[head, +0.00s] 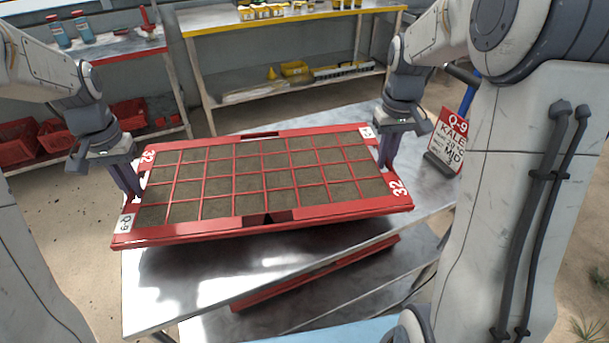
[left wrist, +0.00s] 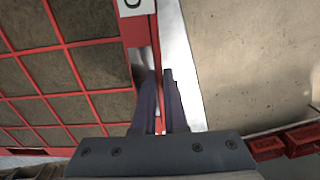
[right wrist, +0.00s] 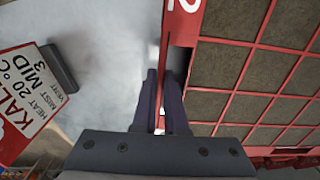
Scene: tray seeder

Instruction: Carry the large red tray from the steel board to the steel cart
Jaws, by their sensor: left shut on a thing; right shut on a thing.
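The large red tray (head: 330,211) has a grid of soil-filled cells, "32" marks and a Q-9 label. It is level or nearly so over a steel top (head: 190,275), with a shadow beneath; its left end reaches past that top's edge. My left gripper (head: 134,188) is shut on the tray's left end wall, also seen in the left wrist view (left wrist: 158,100). My right gripper (head: 384,158) is shut on the right end wall, which shows in the right wrist view (right wrist: 160,100). I cannot tell whether the tray's underside touches the steel.
A red and white Q-9 KALE sign (head: 447,142) stands on the steel top, right of the tray. A lower shelf (head: 300,309) holds another red item (head: 320,275). A yellow-edged bench (head: 290,20) and red crates (head: 57,135) stand behind.

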